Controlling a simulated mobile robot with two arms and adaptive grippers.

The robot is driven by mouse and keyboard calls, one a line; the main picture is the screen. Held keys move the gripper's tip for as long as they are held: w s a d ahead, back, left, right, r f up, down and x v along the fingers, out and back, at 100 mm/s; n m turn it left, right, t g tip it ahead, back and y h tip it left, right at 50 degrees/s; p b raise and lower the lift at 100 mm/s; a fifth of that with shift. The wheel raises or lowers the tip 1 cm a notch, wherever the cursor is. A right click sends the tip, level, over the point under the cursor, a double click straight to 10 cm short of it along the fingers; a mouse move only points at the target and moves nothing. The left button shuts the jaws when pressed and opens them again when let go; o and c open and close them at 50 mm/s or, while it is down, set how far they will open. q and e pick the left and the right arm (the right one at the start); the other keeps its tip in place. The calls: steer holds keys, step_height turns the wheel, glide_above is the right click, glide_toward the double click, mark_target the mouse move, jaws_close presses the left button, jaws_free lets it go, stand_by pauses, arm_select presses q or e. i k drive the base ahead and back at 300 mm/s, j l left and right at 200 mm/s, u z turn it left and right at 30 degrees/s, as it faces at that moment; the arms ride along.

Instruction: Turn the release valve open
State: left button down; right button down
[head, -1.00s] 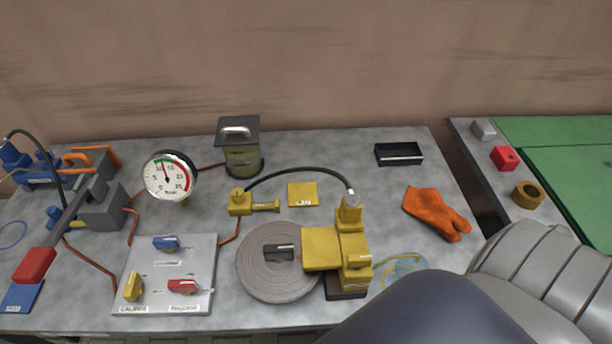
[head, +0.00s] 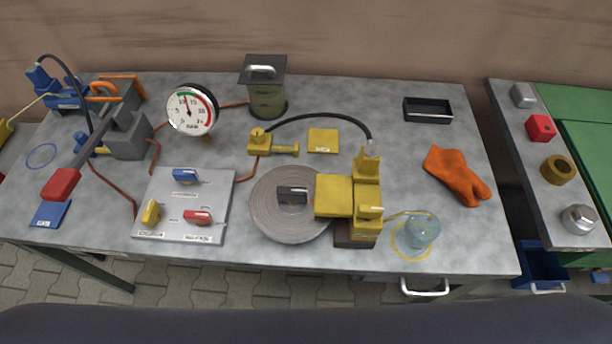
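A light grey valve panel (head: 218,184) lies on the table at the left. It carries a blue handle (head: 185,176) at the top, a yellow handle (head: 151,213) at lower left and a red handle (head: 197,217) at lower right. The blue and red handles lie roughly crosswise; the yellow one points up the picture. Their labels are too small to read surely, so I cannot tell which is the release valve. A round gauge (head: 190,112) stands behind the panel, its needle pointing up and slightly left. Neither of my grippers is in view.
A hand pump with a red-ended lever (head: 62,184) stands left of the panel. A grey disc (head: 272,221) and yellow caliper unit (head: 335,195) stand to its right. An orange glove (head: 456,174) and a glass jar (head: 422,231) lie further right. The front table edge is clear.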

mark_target(201, 219)
steer(key=j+u, duration=0.1)
steer(key=u, duration=0.3)
steer(key=i+j+u, duration=0.1)
steer(key=u, duration=0.35)
